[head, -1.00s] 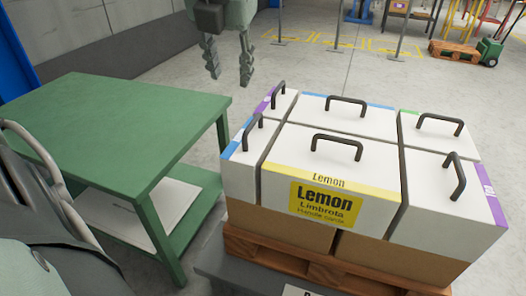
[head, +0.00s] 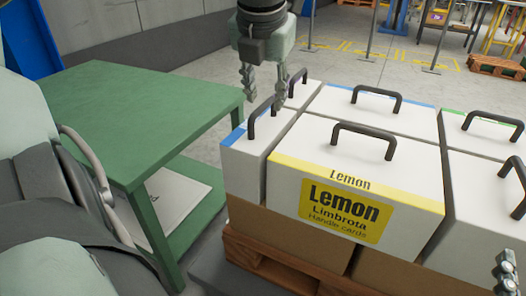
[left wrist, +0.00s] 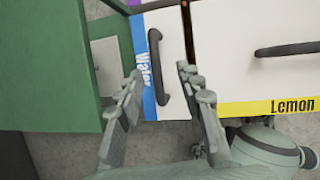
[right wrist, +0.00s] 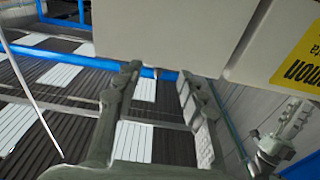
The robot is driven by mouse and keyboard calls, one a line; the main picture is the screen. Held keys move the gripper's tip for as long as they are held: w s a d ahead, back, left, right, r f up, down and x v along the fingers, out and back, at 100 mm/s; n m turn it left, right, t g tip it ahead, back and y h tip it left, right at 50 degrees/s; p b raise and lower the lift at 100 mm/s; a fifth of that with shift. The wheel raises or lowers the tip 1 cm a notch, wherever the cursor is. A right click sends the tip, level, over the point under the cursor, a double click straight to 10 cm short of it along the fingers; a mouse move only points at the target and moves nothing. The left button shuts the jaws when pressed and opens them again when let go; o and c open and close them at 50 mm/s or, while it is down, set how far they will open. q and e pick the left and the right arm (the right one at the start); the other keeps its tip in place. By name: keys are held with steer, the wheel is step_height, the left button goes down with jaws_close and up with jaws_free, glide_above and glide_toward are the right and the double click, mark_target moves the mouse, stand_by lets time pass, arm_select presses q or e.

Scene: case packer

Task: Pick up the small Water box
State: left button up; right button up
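The small Water box (head: 240,165) is a narrow white box with a blue strip and a dark handle. It stands at the front left of the stacked boxes, left of the Lemon box. In the left wrist view, the Water box (left wrist: 172,30) shows its "Water" label and its handle (left wrist: 157,60). My left gripper (head: 265,92) is open and empty, pointing down near the handle. In the left wrist view, its fingertips (left wrist: 160,76) lie to either side of the handle, apparently above it. My right gripper (right wrist: 158,75) is open and empty; one finger shows at the head view's lower right.
The Lemon box (head: 340,170) stands directly right of the Water box, with other handled white boxes behind and beside it. They sit above a wooden pallet (head: 270,262). A green table (head: 130,120) stands to the left, its top clear.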

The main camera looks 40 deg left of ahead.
mark_target(263, 105)
arm_select(q)
steer(key=x, duration=0.4)
steer(key=shift+a+f, duration=0.3)
steer(key=shift+a, duration=0.05)
jaws_close()
steer(key=shift+r, duration=0.15)
